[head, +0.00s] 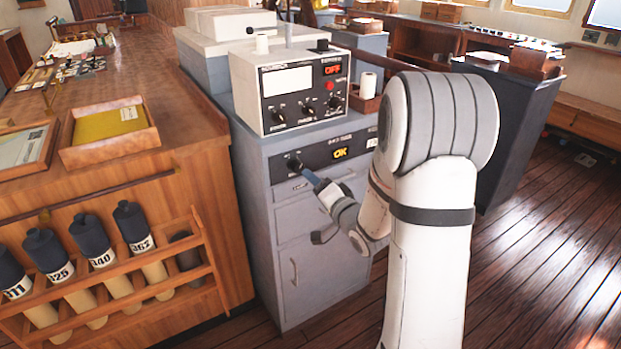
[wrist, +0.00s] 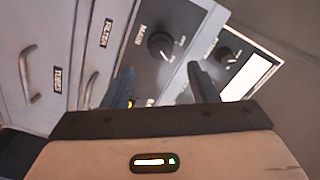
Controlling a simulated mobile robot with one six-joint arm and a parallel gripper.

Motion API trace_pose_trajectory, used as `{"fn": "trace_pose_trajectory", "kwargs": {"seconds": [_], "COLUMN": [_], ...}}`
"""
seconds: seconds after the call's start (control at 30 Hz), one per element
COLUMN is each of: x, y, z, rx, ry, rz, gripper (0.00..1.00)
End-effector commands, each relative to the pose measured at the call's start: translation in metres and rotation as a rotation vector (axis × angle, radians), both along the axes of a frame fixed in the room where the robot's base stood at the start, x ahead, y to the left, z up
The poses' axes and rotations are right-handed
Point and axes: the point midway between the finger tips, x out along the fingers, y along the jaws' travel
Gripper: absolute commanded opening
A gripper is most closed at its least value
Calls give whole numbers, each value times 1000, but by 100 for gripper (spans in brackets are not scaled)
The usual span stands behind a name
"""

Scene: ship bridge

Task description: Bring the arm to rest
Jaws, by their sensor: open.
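My arm (head: 428,240) reaches down and left toward the grey cabinet (head: 262,225). My gripper (head: 311,178) is at the cabinet's upper front, close to a black knob (head: 295,163) on the dark panel. In the wrist view my gripper (wrist: 163,78) is open, its two dark fingers spread with nothing held between them. The knob (wrist: 160,46), labelled MAIN, shows just past the fingertips, between them. It looks free of the fingers.
A control box (head: 292,90) with a red OFF display stands on the cabinet; a yellow OK sign (head: 340,153) shows on the panel. Drawers and doors with handles lie below. A wooden rack of tubes (head: 120,285) is at left. Open plank floor (head: 545,270) lies right.

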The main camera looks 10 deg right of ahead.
Motion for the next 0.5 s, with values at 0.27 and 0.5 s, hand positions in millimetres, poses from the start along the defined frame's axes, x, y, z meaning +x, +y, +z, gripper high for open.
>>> {"fn": "trace_pose_trajectory", "kwargs": {"seconds": [0.27,0.5], "x": [-7,-49], "y": [-6,-17], "z": [28,58], "rx": [-246,-589], "ry": [119,375], "rz": [-91,-156], "gripper": [54,54]}}
